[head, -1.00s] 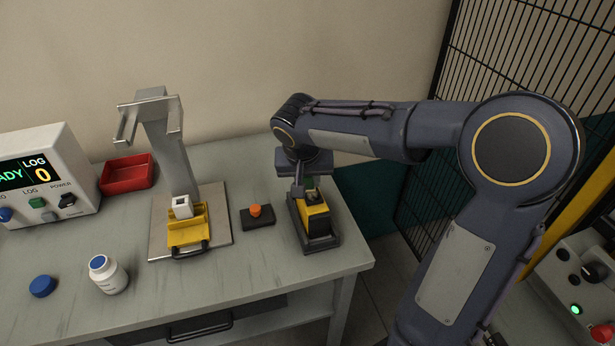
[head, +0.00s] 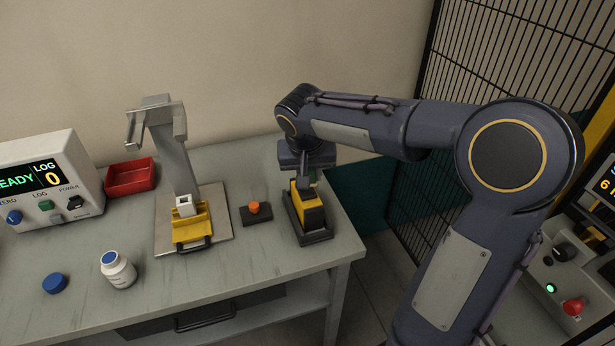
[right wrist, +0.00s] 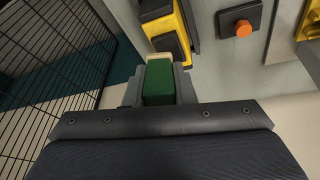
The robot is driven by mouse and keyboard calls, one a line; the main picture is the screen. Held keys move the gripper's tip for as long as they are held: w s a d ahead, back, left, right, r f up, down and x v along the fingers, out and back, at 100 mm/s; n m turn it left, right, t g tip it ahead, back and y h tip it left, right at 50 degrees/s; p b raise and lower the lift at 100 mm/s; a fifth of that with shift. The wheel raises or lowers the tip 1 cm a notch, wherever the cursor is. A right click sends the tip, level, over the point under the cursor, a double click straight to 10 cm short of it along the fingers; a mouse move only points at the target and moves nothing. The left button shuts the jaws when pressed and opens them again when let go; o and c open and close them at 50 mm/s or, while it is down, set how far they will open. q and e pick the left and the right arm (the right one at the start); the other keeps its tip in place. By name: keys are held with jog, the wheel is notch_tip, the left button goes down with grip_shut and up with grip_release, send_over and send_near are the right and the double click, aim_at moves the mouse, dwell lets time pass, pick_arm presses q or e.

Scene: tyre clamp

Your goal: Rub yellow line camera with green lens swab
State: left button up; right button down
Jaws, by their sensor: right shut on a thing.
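The yellow and black line camera (head: 308,212) stands on a dark base near the right end of the bench; it also shows in the right wrist view (right wrist: 180,22). My right gripper (right wrist: 159,88) is shut on the green lens swab (right wrist: 160,80), whose pale tip points toward the camera. In the head view my right gripper (head: 306,176) is just behind and above the camera, with only a sliver of green visible. I cannot tell whether the swab touches the camera. My left gripper is not in view.
An orange button (head: 253,208) on a dark block sits left of the camera. Further left are a grey clamp stand (head: 176,150) with a yellow fixture, a red tray (head: 131,178), a white bottle (head: 118,270), a blue cap (head: 55,283) and a display box (head: 42,180). A mesh fence (head: 480,100) stands at right.

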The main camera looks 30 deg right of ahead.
notch_tip(320, 180, up, 3)
jog(key=shift+f+p, duration=0.15)
jog(key=shift+p, duration=0.75)
jog(key=shift+r, duration=0.45)
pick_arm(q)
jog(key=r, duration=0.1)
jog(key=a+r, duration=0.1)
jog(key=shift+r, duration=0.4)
pick_arm(e)
jog(key=shift+a+f, duration=0.1)
